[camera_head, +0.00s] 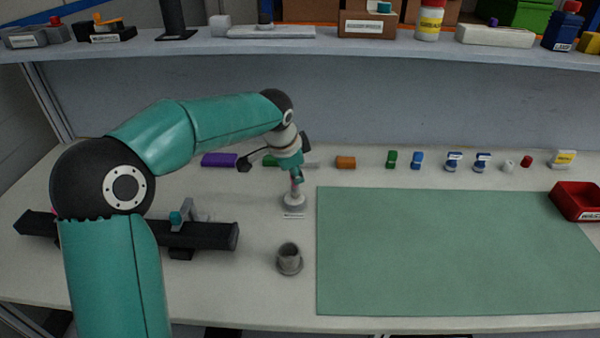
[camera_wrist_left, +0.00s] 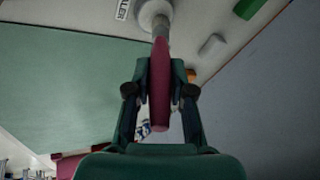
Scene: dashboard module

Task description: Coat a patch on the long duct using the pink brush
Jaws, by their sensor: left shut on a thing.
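The long duct (camera_head: 212,236) is a dark, narrow beam lying at the left of the bench, partly hidden behind my left arm. The pink brush (camera_wrist_left: 160,85) is upright between the fingers of my left gripper (camera_head: 296,174), which is shut on its handle. The left gripper also shows in the left wrist view (camera_wrist_left: 160,100). The brush's grey lower end reaches down to a small round white pot (camera_head: 294,201), which also shows in the left wrist view (camera_wrist_left: 155,10). The bristles are hidden, so I cannot tell how deep they sit. My right gripper is out of view.
A grey cup (camera_head: 289,259) stands in front of the pot. A green mat (camera_head: 450,250) covers the right side, bare, with a red bin (camera_head: 577,201) beyond. Small coloured parts line the back, including a purple block (camera_head: 219,160). A loaded shelf (camera_head: 300,44) spans above.

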